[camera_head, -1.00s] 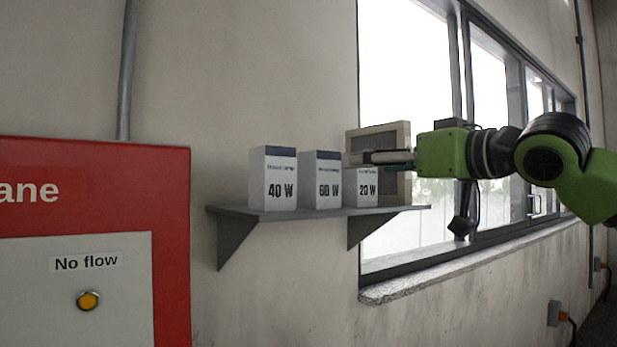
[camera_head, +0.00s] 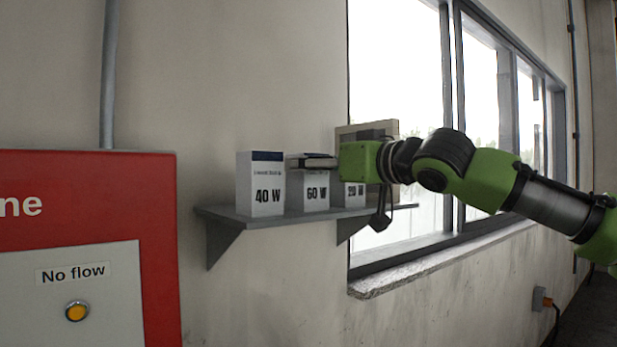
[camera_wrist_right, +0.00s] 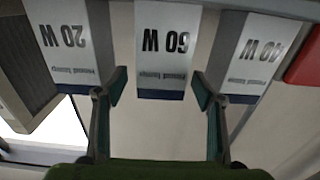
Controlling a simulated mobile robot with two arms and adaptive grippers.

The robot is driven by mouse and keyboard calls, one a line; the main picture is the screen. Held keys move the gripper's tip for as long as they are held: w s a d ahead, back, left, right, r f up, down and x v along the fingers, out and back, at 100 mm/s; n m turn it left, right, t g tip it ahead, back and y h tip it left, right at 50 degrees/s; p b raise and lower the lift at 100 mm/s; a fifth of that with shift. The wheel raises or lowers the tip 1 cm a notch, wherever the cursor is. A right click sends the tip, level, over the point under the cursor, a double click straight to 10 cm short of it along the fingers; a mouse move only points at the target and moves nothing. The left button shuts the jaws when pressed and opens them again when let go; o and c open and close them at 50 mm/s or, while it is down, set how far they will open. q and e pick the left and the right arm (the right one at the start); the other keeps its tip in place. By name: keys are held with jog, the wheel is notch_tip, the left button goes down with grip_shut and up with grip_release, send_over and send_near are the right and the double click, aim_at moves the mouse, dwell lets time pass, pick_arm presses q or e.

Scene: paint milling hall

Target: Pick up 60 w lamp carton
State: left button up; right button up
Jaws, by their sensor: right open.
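The 60 W lamp carton (camera_head: 308,193) stands upright on a grey wall shelf, white with a dark band near its top. The wrist view shows the 60 W carton (camera_wrist_right: 165,50) upside down, midway between the fingers. My right gripper (camera_head: 292,162) reaches in from the right at the height of the carton's top and hides part of it. In the wrist view my right gripper (camera_wrist_right: 159,90) is open, with one finger on each side of the carton's top end; I cannot tell whether they touch it. My left gripper is not in view.
The 40 W carton (camera_head: 260,185) stands left of it and the 20 W carton (camera_head: 354,195) right, both close by on the shelf (camera_head: 225,213). A framed panel (camera_head: 385,128) stands behind. A red cabinet (camera_head: 160,250) is at left, a window (camera_head: 400,75) at right.

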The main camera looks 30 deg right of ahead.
jog(key=shift+w+a, duration=0.15)
jog(key=shift+w, duration=0.65)
jog(key=shift+w+a, duration=0.15)
jog(key=shift+w, duration=0.6)
jog(key=shift+s+d, duration=0.1)
jog(key=shift+s, duration=0.1)
jog(key=shift+c, duration=0.3)
jog(key=c, duration=1.1)
jog(key=shift+c, duration=0.2)
